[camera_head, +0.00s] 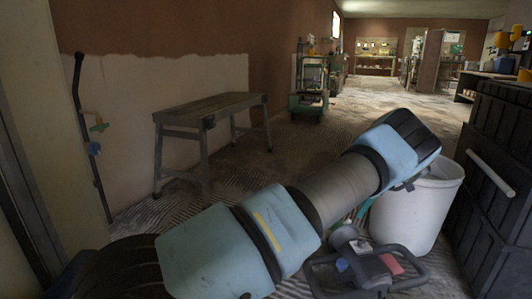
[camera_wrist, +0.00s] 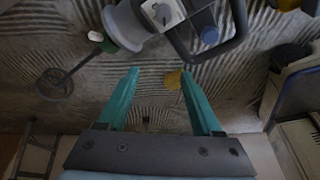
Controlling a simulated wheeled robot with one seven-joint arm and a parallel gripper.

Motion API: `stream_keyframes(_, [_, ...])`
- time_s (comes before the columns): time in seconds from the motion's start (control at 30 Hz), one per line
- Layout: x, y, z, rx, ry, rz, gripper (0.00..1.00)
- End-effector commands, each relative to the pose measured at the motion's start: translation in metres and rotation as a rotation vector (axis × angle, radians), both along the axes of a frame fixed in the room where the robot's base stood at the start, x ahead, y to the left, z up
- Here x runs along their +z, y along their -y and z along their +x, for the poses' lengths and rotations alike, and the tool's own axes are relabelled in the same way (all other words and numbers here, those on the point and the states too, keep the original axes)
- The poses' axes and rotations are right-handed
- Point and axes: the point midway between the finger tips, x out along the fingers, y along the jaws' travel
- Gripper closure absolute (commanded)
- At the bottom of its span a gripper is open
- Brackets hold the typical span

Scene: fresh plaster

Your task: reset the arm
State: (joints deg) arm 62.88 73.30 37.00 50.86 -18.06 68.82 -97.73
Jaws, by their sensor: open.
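My arm reaches across the head view from the lower left toward the upper right, with its upper end in front of a white bucket (camera_head: 412,215). My gripper (camera_wrist: 159,74) shows in the wrist view with its two teal fingers spread apart and nothing between them. It points down over the ridged, plaster-streaked floor (camera_wrist: 150,95). Most of my gripper is hidden in the head view. A power mixer with a dark loop handle (camera_head: 355,268) lies on the floor below my arm; its body (camera_wrist: 165,14) is just beyond the fingertips in the wrist view.
A wooden workbench (camera_head: 210,107) stands by the half-plastered wall at left. A dark cabinet with a pale handle (camera_head: 497,180) is close at right. A green machine stand (camera_head: 309,100) is further back. The floor beyond, toward the far room, is open.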

Motion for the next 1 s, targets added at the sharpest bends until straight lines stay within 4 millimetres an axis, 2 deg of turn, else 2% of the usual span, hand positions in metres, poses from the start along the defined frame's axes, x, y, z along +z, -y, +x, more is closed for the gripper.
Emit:
stream_keyframes(0.03, [0.024, -0.03, 0.018, 0.009, -0.022, -0.019, 0.33])
stream_keyframes(0.17, [0.068, -0.111, 0.044, -0.041, -0.096, -0.069, 0.33])
stream_keyframes(0.2, [0.08, -0.136, 0.047, -0.065, -0.116, -0.085, 0.33])
stream_keyframes(0.27, [0.098, -0.172, 0.047, -0.107, -0.144, -0.111, 0.33])
stream_keyframes(0.3, [0.109, -0.194, 0.045, -0.139, -0.159, -0.129, 0.33])
stream_keyframes(0.37, [0.125, -0.227, 0.038, -0.193, -0.179, -0.153, 0.33])
stream_keyframes(0.5, [0.162, -0.294, 0.007, -0.343, -0.208, -0.203, 0.33])
stream_keyframes(0.57, [0.176, -0.318, -0.011, -0.418, -0.212, -0.22, 0.33])
stream_keyframes(0.7, [0.207, -0.366, -0.063, -0.605, -0.208, -0.234, 0.33])
stream_keyframes(0.8, [0.222, -0.391, -0.099, -0.733, -0.199, -0.226, 0.33])
stream_keyframes(1.0, [0.24, -0.421, -0.159, -0.933, -0.183, -0.186, 0.33])
